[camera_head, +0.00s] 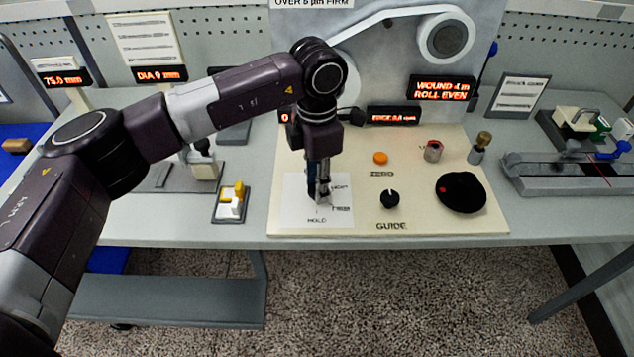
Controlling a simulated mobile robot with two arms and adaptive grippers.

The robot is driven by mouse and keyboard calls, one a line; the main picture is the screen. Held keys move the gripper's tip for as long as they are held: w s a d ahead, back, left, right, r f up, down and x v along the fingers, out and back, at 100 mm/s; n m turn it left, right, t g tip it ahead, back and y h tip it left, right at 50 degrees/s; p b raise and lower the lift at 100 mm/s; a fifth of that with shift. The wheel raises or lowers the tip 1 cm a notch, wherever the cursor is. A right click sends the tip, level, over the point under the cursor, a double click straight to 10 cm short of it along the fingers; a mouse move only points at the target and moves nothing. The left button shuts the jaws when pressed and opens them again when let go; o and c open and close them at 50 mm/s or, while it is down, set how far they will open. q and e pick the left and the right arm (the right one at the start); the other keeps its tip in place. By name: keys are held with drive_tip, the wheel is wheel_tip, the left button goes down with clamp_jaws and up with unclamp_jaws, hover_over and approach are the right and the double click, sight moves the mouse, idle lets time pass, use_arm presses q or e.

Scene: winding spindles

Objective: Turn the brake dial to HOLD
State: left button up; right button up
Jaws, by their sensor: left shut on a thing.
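My left gripper (322,196) points straight down over the white label plate (298,208) at the left of the cream panel. It is shut on the brake dial, which its fingers hide almost wholly, so I cannot tell where the dial's pointer stands. The word HOLD shows at the front of the plate, and two smaller words show on its right side, the upper one partly covered and hard to read. My right gripper is not in view.
A display (442,88) reads WOUND 4 m, ROLL EVEN. A yellow-and-white switch (231,198) stands left of the panel.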

use_arm(q)
drive_tip(key=o, duration=1.1)
drive_tip(key=shift+o, duration=0.2)
wheel_tip(320, 180, up, 12)
